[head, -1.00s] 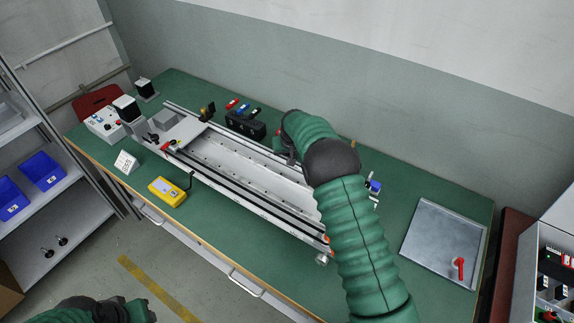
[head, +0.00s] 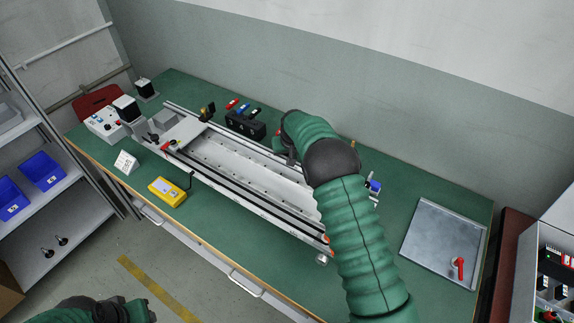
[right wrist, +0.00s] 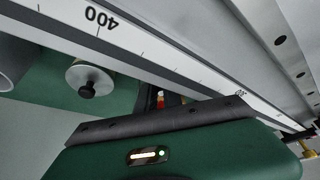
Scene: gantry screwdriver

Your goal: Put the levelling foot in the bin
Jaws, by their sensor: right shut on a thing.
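My right gripper (head: 290,155) is over the rear side of the long aluminium rail unit (head: 255,172). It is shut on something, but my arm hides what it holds. In the right wrist view a silver disc with a black stud (right wrist: 90,80) shows beside the scaled rail (right wrist: 140,45); I cannot tell if it is a levelling foot. Two small dark feet with upright stems (head: 62,241) stand on the lower left shelf. Two blue bins (head: 42,170) sit on the shelf above. My left gripper (head: 140,311) is low at the bottom edge, its jaws unclear.
The green bench (head: 230,215) carries a yellow box (head: 167,191), a white control box (head: 104,124), a black holder with coloured items (head: 245,124) and a grey plate (head: 440,244) with a red lever (head: 458,268). Bench between rail and plate is partly clear.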

